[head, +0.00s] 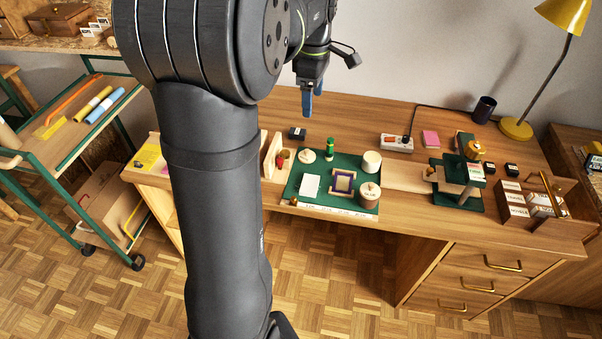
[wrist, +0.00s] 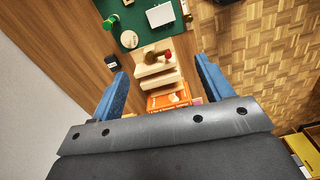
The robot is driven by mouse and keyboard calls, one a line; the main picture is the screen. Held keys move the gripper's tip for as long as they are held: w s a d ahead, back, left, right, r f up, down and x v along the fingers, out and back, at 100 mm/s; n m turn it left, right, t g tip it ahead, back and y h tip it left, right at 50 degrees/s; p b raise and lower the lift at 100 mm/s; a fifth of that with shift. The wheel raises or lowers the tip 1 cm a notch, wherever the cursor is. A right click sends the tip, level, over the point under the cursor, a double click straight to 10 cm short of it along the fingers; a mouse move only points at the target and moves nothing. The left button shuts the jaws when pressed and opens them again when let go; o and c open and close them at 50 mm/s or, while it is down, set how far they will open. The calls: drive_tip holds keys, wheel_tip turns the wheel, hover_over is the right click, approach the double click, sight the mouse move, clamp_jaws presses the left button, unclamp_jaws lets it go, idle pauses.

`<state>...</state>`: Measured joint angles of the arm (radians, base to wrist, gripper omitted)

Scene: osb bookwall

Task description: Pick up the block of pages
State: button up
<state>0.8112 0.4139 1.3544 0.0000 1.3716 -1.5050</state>
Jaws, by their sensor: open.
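The block of pages looks like the small white rectangular block (head: 310,185) lying on the left part of the green mat (head: 335,163). It also shows near the top of the wrist view (wrist: 160,15), apart from the fingers. My gripper (head: 308,103) hangs above the back of the desk, behind and above the mat. In the wrist view its blue fingers (wrist: 161,70) are spread wide with nothing between their tips. Wooden blocks (wrist: 155,70) and an orange book (wrist: 168,101) lie below in the gap between the fingers.
On the mat stand a green bottle (head: 330,146), a white jar (head: 372,161), a brown lidded pot (head: 370,194) and a purple-edged frame (head: 343,182). A small black box (head: 297,133) sits behind it. A green press (head: 462,185) stands right.

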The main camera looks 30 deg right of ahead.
wheel_tip(320, 180, down, 13)
drive_tip(key=m, duration=1.7)
hover_over(310, 185)
drive_tip(key=f, duration=1.2)
drive_tip(key=shift+w+a+f, duration=0.25)
drive_tip(key=shift+w+f, duration=0.05)
drive_tip(key=shift+s+d+f, duration=0.1)
drive_tip(key=shift+f, duration=1.25)
drive_tip(key=shift+s+d+f, duration=0.1)
drive_tip(key=shift+f, duration=1.2)
drive_tip(key=shift+c, duration=0.4)
drive_tip(key=c, duration=1)
